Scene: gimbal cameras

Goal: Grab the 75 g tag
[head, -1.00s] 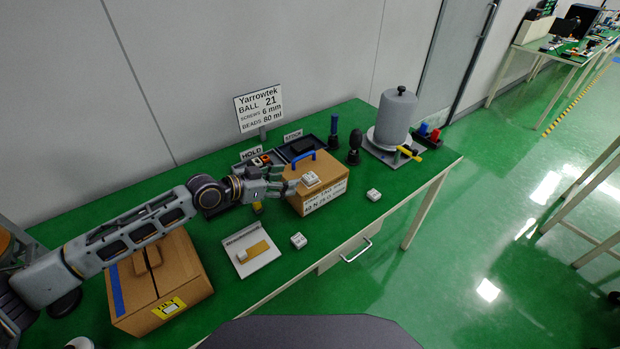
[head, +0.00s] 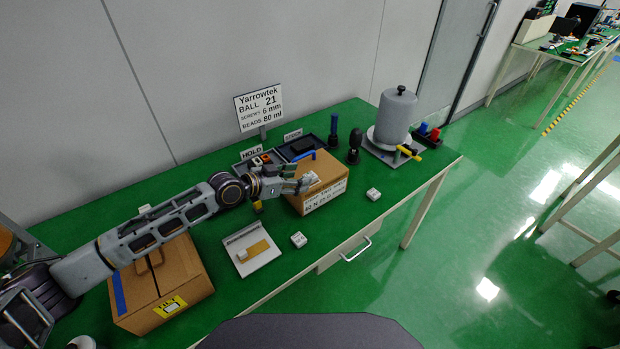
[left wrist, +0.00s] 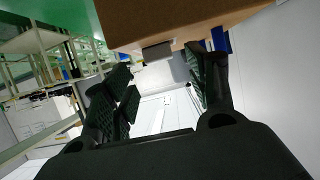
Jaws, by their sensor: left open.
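My left gripper (head: 306,184) is open at the top of the small cardboard box (head: 326,196) with the blue handle (head: 301,157). A small white tag (head: 312,178) sits on that box, partly hidden by the fingers. In the left wrist view, the open fingers (left wrist: 160,75) stand on either side of a pale block (left wrist: 157,52), which looks like this tag at the box's edge. Other small white tags lie on the green bench: one in front (head: 299,240) and one to the right (head: 373,194). I cannot read any weight on them. My right gripper is not in view.
A pale tray (head: 262,266) and a large cardboard box (head: 158,285) are left of the small box. Dark trays (head: 312,143), a sign (head: 259,106) and a grey canister (head: 396,116) stand behind. The bench's front right is mostly clear.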

